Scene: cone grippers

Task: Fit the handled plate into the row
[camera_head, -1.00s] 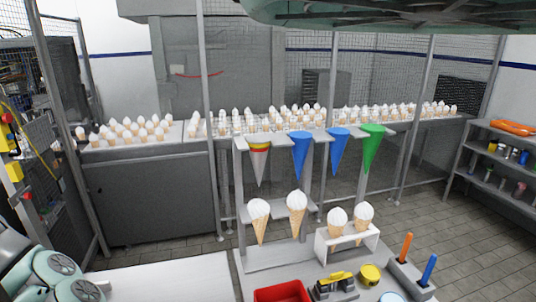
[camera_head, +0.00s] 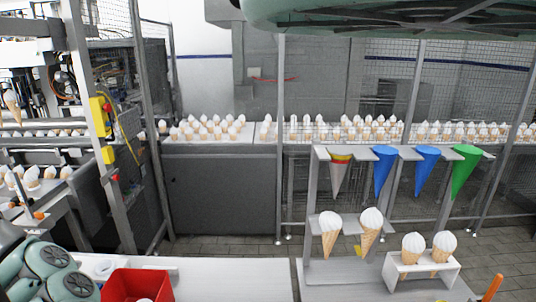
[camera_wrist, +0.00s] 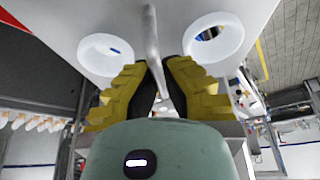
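The handled plate (camera_wrist: 70,20) is a pale sheet with two white rings, seen close up in the wrist view. A grey rod handle (camera_wrist: 151,35) stands out from its middle. My gripper (camera_wrist: 158,70) has its yellow fingers on both sides of the rod, closed in on it. The fingertips hide part of the rod. In the head view my gripper does not show. The row is a grey rack (camera_head: 318,195) with a striped cone (camera_head: 340,175), two blue cones (camera_head: 383,170) and a green cone (camera_head: 464,170) hanging point down from its top.
Two ice cream cones (camera_head: 331,232) stand on the rack's lower level. A white stand (camera_head: 395,272) holds two more. A red bin (camera_head: 120,285) and a white table top (camera_head: 225,275) are at the front left. A fence post (camera_head: 281,130) rises behind the rack.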

